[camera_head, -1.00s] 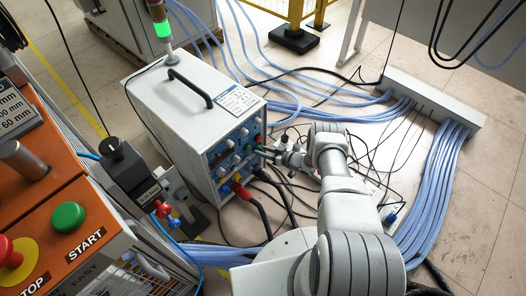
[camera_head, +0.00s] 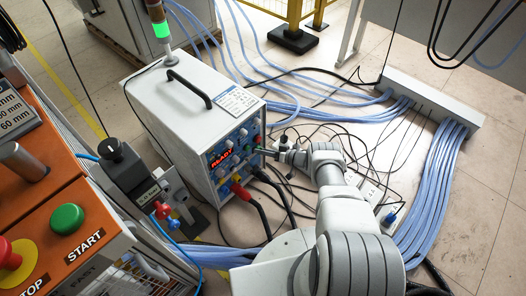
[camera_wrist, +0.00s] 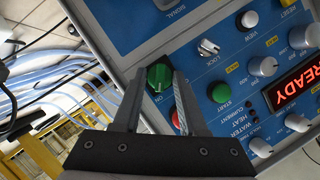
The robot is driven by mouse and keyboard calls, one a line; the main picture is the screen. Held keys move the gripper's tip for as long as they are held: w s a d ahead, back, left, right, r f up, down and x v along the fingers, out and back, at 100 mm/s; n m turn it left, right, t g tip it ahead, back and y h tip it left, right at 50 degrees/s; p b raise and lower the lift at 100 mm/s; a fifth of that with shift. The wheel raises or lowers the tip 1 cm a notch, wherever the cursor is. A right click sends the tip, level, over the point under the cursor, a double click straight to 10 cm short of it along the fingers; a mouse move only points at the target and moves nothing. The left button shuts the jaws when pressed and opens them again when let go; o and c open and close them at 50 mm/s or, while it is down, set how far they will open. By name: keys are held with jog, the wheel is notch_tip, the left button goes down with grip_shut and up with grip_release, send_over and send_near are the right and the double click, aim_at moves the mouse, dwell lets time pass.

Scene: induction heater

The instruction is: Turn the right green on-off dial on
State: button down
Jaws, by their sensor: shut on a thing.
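The green on-off dial (camera_wrist: 159,78) sits on the blue front panel of the white induction heater (camera_head: 185,110), with an "ON" mark beside it in the wrist view. My gripper (camera_wrist: 158,82) has one finger on each side of the dial and is shut on it. In the head view my gripper (camera_head: 270,152) reaches the right side of the panel, and the dial is hard to make out there. The red display (camera_wrist: 297,88) is lit and reads "READY"; it also shows lit in the head view (camera_head: 221,158).
A green START button (camera_wrist: 221,93), a red button (camera_wrist: 175,119) and several grey knobs sit close by on the panel. Blue hoses (camera_head: 432,190) and black cables lie on the floor around my arm. An orange control box (camera_head: 100,215) stands at left.

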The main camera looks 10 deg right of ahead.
jog(key=shift+w, duration=0.1)
jog(key=shift+c, duration=2.3)
grip_release()
jog(key=shift+a, duration=0.1)
jog(key=p+v, duration=0.4)
jog(key=v, duration=1.3)
jog(key=shift+d, duration=0.25)
